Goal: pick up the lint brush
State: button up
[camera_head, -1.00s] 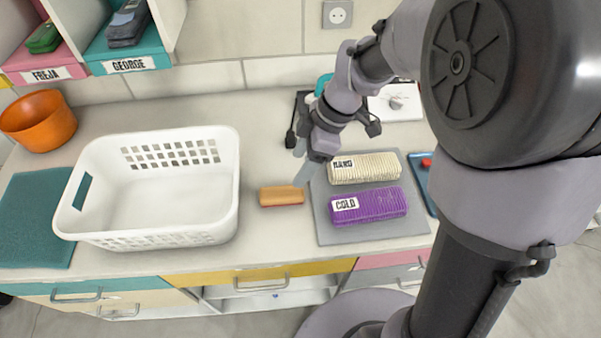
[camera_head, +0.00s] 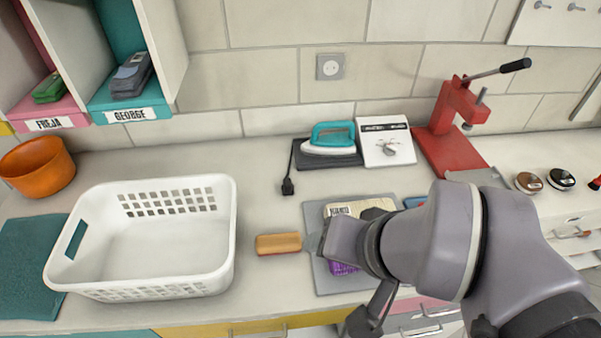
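The lint brush seems to be the small orange-brown, wood-coloured block (camera_head: 278,243) lying on the counter, right of the white basket. My gripper (camera_head: 314,243) comes in from the right, low over the grey mat, with its tip close to the brush's right end. I cannot tell whether it touches the brush. The arm hides most of the gripper, and the gap between its fingers does not show.
A white basket (camera_head: 72,238) stands left of the brush. Right of it, a grey mat (camera_head: 312,212) bears a cream bundle (camera_head: 345,209) and a purple bundle (camera_head: 343,268), partly hidden by my arm. A teal iron (camera_head: 333,137) and red press (camera_head: 456,108) stand behind.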

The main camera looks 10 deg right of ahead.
aim_at(289, 242)
jog(key=i+j, duration=0.1)
jog(key=j, duration=0.55)
jog(key=i+j+z, duration=0.15)
jog(key=j, duration=0.45)
jog(key=k, duration=0.05)
